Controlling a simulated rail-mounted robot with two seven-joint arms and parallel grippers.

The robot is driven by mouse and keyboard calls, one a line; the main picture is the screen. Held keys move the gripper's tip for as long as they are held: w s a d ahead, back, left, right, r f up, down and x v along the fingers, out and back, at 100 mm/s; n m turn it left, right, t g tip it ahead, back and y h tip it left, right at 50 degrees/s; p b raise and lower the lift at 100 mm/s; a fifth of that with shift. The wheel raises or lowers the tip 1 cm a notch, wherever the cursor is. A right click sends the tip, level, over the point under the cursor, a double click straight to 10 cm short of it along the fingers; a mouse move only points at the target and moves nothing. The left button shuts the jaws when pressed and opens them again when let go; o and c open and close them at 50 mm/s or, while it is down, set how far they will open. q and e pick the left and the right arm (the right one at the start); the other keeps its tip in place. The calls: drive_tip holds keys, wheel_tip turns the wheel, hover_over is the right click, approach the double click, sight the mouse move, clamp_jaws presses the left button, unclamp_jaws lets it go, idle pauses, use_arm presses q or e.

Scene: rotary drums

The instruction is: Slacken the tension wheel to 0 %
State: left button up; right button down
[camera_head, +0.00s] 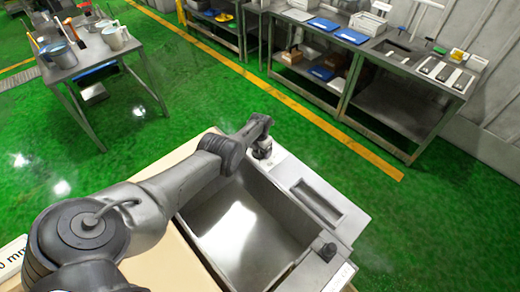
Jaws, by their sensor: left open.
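My left arm comes in from the left and reaches over a grey machine with an open rectangular basin (290,220). My left gripper (262,152) is small in the picture, pointing down at the far corner of the machine's top. It is open. Whether it touches anything there is too small to tell. I cannot make out a tension wheel or a percent reading; it may be hidden under my gripper or arm. A small dark knob (326,249) stands at the basin's near right corner. My right gripper is not in view.
A recessed slot panel (318,202) lies right of the basin. A beige surface (182,262) and a partly seen "mm" label (12,258) are at the left. Metal benches (420,75) with trays stand at the back right; a table with jugs (115,38) stands back left. Green floor between is clear.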

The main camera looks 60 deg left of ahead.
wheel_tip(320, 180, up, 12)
drive_tip(key=p, duration=1.1)
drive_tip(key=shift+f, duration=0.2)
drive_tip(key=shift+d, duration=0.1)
